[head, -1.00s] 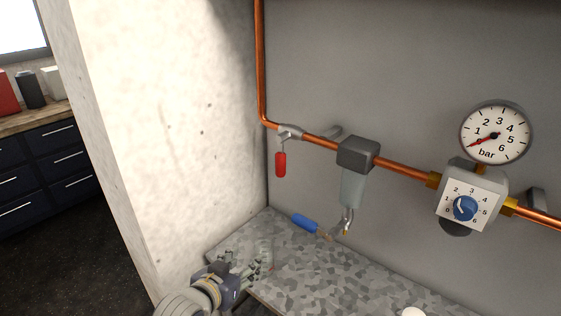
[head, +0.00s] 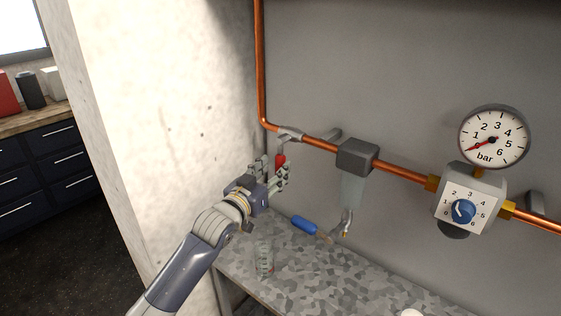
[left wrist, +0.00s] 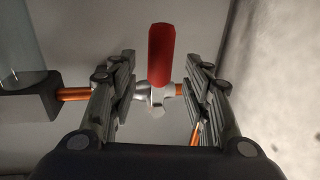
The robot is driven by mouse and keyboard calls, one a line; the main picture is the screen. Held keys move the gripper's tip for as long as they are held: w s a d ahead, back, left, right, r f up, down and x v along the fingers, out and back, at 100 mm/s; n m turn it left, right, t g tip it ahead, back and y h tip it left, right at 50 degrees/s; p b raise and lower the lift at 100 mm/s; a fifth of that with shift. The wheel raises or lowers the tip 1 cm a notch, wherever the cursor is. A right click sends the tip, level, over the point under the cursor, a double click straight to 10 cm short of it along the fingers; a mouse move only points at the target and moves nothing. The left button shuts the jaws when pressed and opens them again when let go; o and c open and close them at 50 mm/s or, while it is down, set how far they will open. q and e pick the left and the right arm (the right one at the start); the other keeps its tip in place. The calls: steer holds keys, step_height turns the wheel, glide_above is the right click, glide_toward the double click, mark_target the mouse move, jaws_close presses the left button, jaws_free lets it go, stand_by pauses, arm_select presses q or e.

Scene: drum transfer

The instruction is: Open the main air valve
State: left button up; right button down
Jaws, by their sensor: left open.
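The main air valve has a red handle (head: 280,162) that hangs down from a metal valve body (head: 290,133) on the copper pipe. My left gripper (head: 272,170) is open at the handle, its fingers partly hiding it in the head view. In the left wrist view the red handle (left wrist: 161,55) stands between and beyond the two open fingers (left wrist: 160,90), with a gap on both sides. The fingers do not visibly touch it. My right gripper is not in view.
A concrete wall (head: 170,90) stands close to the left of my arm. A filter unit (head: 355,157), a regulator with a blue knob (head: 463,211) and a pressure gauge (head: 494,137) follow along the pipe.

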mark_target(278, 165)
arm_select(q)
steer(key=shift+x, duration=2.35)
steer(key=shift+s, duration=0.1)
jaws_close()
